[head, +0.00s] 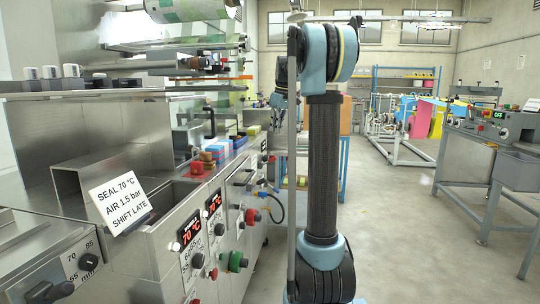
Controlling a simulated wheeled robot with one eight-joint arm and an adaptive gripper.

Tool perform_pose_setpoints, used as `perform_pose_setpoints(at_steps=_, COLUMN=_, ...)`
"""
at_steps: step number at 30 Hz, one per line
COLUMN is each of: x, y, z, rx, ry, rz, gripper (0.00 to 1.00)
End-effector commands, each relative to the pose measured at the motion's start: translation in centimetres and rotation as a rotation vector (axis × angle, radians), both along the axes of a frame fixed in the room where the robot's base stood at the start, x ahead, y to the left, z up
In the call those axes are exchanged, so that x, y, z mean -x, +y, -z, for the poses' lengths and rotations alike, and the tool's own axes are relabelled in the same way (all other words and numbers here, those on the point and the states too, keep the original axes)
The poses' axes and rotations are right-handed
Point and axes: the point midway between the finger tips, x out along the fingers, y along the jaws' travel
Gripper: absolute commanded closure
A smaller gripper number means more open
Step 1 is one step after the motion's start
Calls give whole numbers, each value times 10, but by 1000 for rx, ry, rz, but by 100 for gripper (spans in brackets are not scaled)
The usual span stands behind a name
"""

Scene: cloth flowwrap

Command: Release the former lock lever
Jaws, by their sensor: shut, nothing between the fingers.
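Another black handle (209,121) stands upright farther along the machine. My arm rises right of the machine, and its upper joint is near the top middle. My gripper cannot be made out; the far end of the arm is largely hidden behind its own links.
A card (119,203) reads SEAL 70 °C, AIR 1.5 bar, SHIFT LATE. The machine front carries two red displays (190,231), knobs and a green knob (234,262). Clear floor (400,240) lies to the right, before a grey bench (515,180).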

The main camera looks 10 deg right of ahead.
Motion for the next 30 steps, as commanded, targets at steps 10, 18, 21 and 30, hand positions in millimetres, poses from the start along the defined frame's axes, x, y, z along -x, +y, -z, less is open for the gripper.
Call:
perform_pose_setpoints(at_steps=10, x=-113, y=-4, z=-2, rx=-17, ry=-14, rz=-178, gripper=100)
perform_pose_setpoints(at_steps=18, x=-190, y=-8, z=15, rx=-31, ry=-30, rz=-318, gripper=100)
perform_pose_setpoints(at_steps=21, x=-215, y=-10, z=25, rx=-38, ry=-37, rz=-368, gripper=100)
perform_pose_setpoints(at_steps=30, x=-259, y=-13, z=49, rx=-49, ry=-54, rz=-468, gripper=100)
